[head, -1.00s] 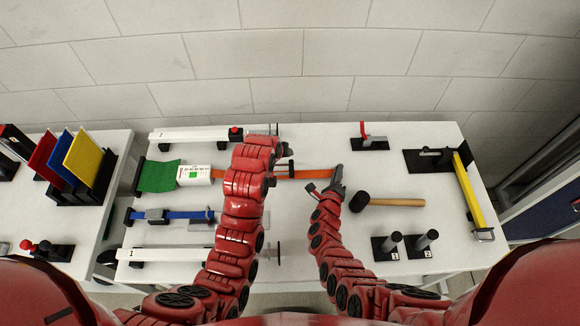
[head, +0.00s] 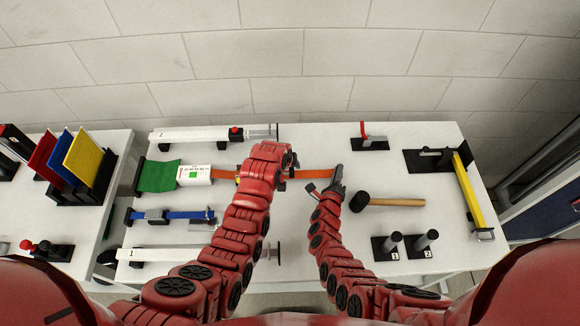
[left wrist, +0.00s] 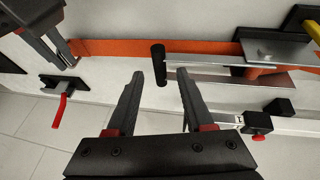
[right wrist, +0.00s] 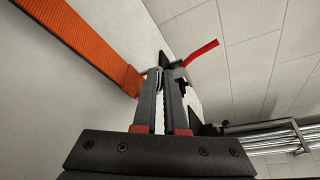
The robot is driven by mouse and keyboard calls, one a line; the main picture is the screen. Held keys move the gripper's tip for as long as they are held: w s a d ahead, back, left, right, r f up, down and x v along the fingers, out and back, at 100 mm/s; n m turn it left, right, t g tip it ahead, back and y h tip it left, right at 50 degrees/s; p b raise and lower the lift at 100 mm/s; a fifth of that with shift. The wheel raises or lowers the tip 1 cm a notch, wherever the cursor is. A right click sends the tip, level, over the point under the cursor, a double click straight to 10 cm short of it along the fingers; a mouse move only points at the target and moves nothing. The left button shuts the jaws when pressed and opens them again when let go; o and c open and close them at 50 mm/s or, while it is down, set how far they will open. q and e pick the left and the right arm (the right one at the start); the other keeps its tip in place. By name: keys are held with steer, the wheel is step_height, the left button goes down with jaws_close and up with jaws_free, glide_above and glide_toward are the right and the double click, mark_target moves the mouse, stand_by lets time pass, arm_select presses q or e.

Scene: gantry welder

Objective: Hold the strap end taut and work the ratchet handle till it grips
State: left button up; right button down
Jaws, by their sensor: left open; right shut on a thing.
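The orange strap (head: 312,174) runs along the bench, and its free end is at my right gripper (head: 338,180). That gripper is shut on the strap end; the strap also shows in the right wrist view (right wrist: 85,40). In the left wrist view the ratchet has silver metal bars (left wrist: 215,60) and a black handle grip (left wrist: 158,66). My left gripper (left wrist: 161,74) is open, with the black grip between or just beyond its fingertips; I cannot tell if they touch. In the head view my left arm hides most of the ratchet.
A white scale box (head: 196,175) and green sheet (head: 158,176) lie left of my left arm. A mallet (head: 395,202) lies right of my right gripper. A red-levered clamp (head: 370,140) stands behind.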

arm_select(q)
steer(key=shift+x, duration=0.9)
steer(key=shift+c, duration=0.2)
jaws_close()
stand_by(0.8)
